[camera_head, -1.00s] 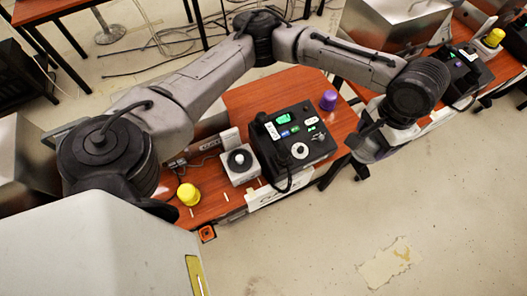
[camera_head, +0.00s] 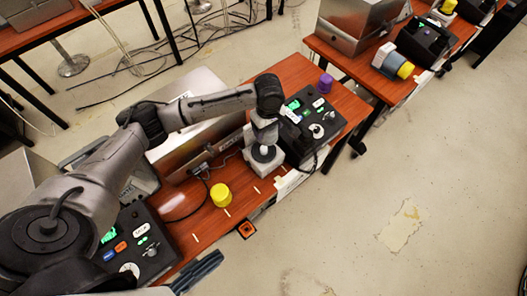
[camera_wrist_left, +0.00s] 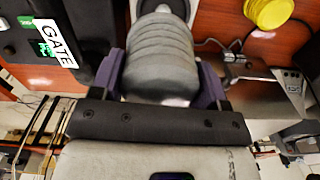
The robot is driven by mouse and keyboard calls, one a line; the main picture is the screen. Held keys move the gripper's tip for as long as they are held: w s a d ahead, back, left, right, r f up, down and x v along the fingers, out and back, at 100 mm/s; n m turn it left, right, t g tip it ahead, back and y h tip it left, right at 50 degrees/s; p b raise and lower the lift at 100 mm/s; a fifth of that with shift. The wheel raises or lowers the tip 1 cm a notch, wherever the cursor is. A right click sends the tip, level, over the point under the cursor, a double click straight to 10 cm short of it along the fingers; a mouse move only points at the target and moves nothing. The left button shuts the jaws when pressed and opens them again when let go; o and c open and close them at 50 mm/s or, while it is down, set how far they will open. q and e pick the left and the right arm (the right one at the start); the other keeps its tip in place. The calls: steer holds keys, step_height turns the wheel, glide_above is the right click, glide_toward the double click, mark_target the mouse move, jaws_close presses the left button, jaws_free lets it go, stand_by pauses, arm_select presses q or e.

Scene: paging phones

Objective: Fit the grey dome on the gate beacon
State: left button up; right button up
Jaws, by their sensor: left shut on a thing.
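My left gripper (camera_head: 264,136) hangs over the white beacon base (camera_head: 257,170), beside the black console. In the left wrist view, its purple fingers (camera_wrist_left: 162,85) are shut on the ribbed grey dome (camera_wrist_left: 160,50), one on each side. The dome's far end is at or just above a pale part of the base at the top of that view; I cannot tell whether they touch. A white GATE label (camera_wrist_left: 56,43) is on the console beside it. My right gripper is not in view.
The black console (camera_head: 312,122) stands right of the base, with a purple dome (camera_head: 325,83) behind it. A yellow dome (camera_head: 221,195) stands to the left. Another console (camera_head: 133,240) is nearer. Cables and a metal box (camera_head: 190,120) lie behind. The right-hand floor is open.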

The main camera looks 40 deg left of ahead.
mark_target(264, 136)
arm_select(q)
steer(key=shift+n, duration=0.6)
steer(key=f, duration=0.2)
steer(key=a+f+b, duration=0.1)
steer(key=f, duration=0.2)
steer(key=shift+s+a+f, duration=0.1)
steer(key=shift+s+f, duration=0.1)
steer(key=shift+f, duration=0.15)
step_height(264, 136, down, 6)
steer(key=shift+s+r+b, duration=0.1)
steer(key=shift+b, duration=0.7)
steer(key=o, duration=0.9)
steer(key=shift+o, duration=0.2)
